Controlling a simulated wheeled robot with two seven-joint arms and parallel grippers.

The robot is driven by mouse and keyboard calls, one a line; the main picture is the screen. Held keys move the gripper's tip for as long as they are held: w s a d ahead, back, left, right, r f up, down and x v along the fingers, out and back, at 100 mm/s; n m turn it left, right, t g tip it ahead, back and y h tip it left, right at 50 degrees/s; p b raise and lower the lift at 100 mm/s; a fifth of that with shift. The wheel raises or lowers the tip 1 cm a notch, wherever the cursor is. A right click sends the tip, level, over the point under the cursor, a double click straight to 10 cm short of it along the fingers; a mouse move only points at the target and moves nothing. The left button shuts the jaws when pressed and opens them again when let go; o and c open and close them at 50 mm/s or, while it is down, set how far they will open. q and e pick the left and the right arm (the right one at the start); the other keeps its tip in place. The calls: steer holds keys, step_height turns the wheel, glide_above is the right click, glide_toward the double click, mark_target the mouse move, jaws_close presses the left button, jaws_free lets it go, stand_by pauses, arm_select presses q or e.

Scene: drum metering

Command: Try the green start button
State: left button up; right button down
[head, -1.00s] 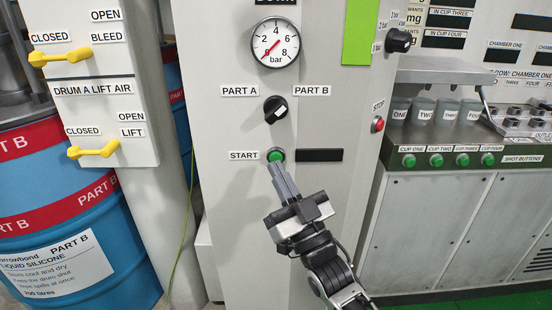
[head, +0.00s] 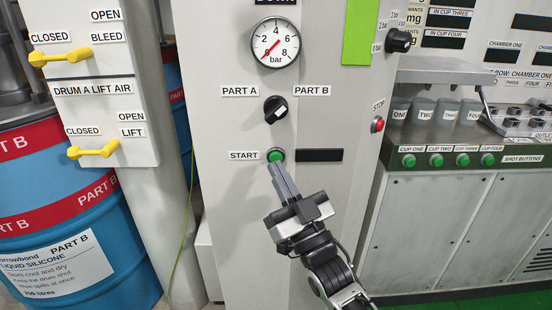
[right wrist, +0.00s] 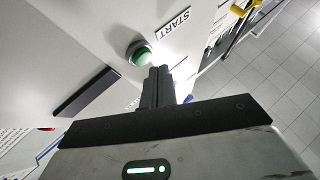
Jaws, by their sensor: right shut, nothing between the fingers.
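The green start button (head: 276,155) sits on the pale panel beside the START label (head: 244,155). It also shows in the right wrist view (right wrist: 141,54), domed in a metal ring. My right gripper (head: 272,166) is shut and empty, its fingertips just below the button in the head view. In the right wrist view the fingertips (right wrist: 159,70) appear beside the button's edge; I cannot tell whether they touch it. My left gripper is not in view.
Above are a selector knob (head: 276,110) and a pressure gauge (head: 275,43) with its needle near zero. A dark blank strip (head: 320,155) lies right of the button. A red stop button (head: 377,124) is on the panel's side. Yellow levers (head: 93,149) are at left.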

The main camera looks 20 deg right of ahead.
steer(key=shift+w+d, duration=0.1)
steer(key=shift+w, duration=0.3)
steer(key=shift+w+d, duration=0.15)
steer(key=shift+w, duration=0.25)
stand_by(0.7)
steer(key=shift+s, duration=0.1)
steer(key=shift+s+a, duration=0.25)
steer(key=shift+s, duration=0.45)
steer(key=shift+s+p, duration=0.1)
steer(key=shift+p, duration=0.2)
steer(key=s+p, duration=0.1)
steer(key=s, duration=0.1)
steer(key=s+a+p, duration=0.1)
steer(key=s, duration=0.1)
steer(key=shift+s+a, duration=0.2)
steer(key=shift+s, duration=0.1)
